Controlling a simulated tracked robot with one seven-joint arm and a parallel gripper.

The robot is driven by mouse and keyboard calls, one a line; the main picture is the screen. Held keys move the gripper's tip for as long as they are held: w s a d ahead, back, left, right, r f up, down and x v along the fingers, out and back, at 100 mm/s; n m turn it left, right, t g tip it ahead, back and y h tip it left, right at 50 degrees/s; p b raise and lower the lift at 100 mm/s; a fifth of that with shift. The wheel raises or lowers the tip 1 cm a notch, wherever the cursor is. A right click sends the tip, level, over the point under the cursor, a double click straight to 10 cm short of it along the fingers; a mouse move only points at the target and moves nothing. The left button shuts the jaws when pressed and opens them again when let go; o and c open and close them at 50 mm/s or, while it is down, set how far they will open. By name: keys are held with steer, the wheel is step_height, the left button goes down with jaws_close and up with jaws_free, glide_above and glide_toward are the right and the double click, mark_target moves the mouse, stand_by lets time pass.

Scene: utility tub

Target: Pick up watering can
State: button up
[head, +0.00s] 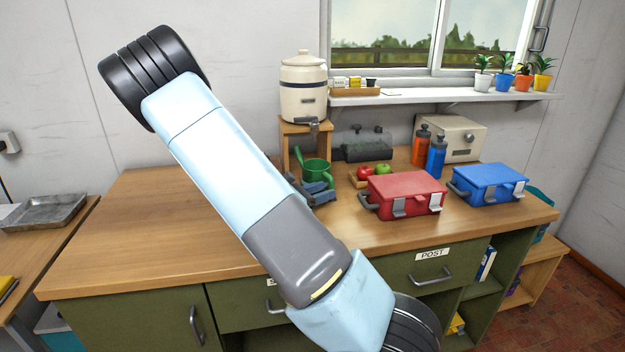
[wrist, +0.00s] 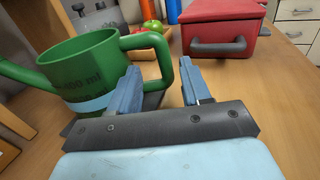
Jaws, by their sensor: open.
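The green watering can (wrist: 85,65) stands upright on the wooden counter, with its spout to the left and its loop handle to the right in the wrist view. It also shows in the head view (head: 317,171), partly hidden behind my gripper. Volume markings and a pale blue band are on its side. My gripper (wrist: 159,70) is open, with two blue fingers. In the wrist view the handle's outer upright appears between the fingers, and the left finger overlaps the can's body. I cannot tell whether they touch. In the head view my gripper (head: 318,190) is low in front of the can.
A red toolbox (head: 405,188) and a blue toolbox (head: 488,181) stand to the right. A tray with red and green fruit (head: 383,168) and two bottles (head: 421,147) are behind. A water dispenser (head: 303,85) stands on a wooden stand. The counter's left part (head: 130,225) is clear.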

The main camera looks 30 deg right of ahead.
steer(key=shift+d, duration=2.6)
jaws_close()
steer(key=shift+r, duration=0.1)
